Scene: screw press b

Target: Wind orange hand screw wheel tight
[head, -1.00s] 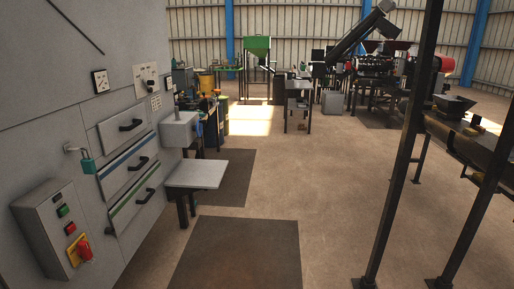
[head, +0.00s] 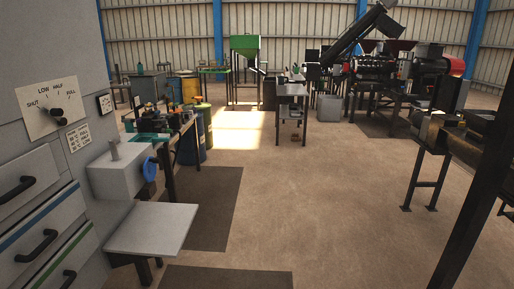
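I cannot make out an orange hand screw wheel in the head view. A blue round wheel or knob (head: 150,168) is on the right side of a grey box (head: 115,178) at the left. Small tools and clamps on a bench (head: 165,135) behind it are too small to tell apart. Neither of my grippers is in view.
A grey cabinet with drawers (head: 28,175) and a dial plate (head: 52,113) stands close on the left. A pale flat shelf (head: 150,229) juts out below the grey box. A dark post (head: 480,200) stands close on the right. The floor (head: 320,200) ahead is open.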

